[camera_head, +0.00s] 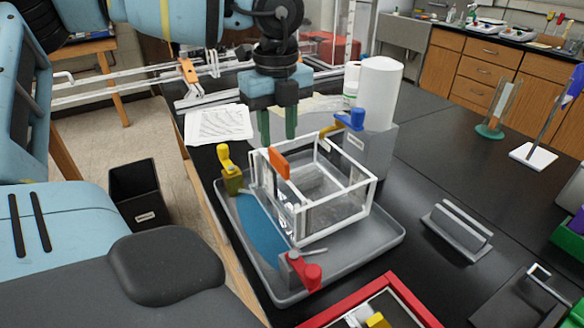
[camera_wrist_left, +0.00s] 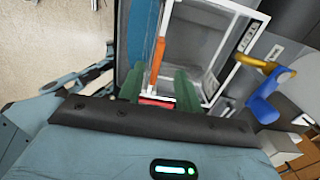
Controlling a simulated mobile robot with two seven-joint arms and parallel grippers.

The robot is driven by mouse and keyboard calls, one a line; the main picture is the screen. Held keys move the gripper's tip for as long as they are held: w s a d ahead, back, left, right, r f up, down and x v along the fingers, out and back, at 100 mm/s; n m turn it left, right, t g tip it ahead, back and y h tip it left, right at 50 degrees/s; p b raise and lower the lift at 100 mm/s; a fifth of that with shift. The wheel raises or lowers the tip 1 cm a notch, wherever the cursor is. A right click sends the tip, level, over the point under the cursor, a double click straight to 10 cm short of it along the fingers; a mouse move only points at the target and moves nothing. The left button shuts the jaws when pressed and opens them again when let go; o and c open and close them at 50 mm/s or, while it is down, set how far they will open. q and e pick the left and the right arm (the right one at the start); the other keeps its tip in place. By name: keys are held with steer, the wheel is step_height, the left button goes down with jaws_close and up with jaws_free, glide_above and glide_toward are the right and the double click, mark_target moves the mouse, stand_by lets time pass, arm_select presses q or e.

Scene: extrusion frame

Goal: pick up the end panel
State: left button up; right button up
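The white extrusion frame (camera_head: 337,215) stands in the grey tray (camera_head: 375,253). An orange block (camera_head: 279,162) stands at its left side, seemingly a grip on a clear panel whose outline I cannot make out; I take this as the end panel. The orange block also shows in the left wrist view (camera_wrist_left: 157,60). My left gripper (camera_head: 278,126) points down just behind the frame, its green fingers apart and empty. In the left wrist view the left gripper (camera_wrist_left: 158,90) has the orange block beyond its fingertips, between them in the picture. My right gripper is not in view.
A yellow clamp (camera_head: 230,170), blue clamp (camera_head: 352,119) and red clamp (camera_head: 305,272) surround the frame. A blue sheet (camera_head: 262,232) lies in the tray. A paper roll (camera_head: 380,92) stands behind.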

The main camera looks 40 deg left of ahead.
mark_target(278, 155)
arm_select(q)
steer(key=shift+s, duration=0.35)
step_height(278, 155, down, 2)
steer(key=shift+f, duration=0.25)
steer(key=shift+s+d+f+p, duration=0.15)
steer(key=shift+f+p, duration=0.15)
steer(key=shift+f, duration=0.3)
steer(key=f, duration=0.3)
steer(key=shift+w+d, duration=0.15)
steer(key=shift+w, duration=0.1)
steer(key=shift+f+p, duration=0.3)
steer(key=shift+f, duration=0.1)
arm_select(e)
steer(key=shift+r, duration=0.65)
arm_select(q)
steer(key=shift+c, duration=0.4)
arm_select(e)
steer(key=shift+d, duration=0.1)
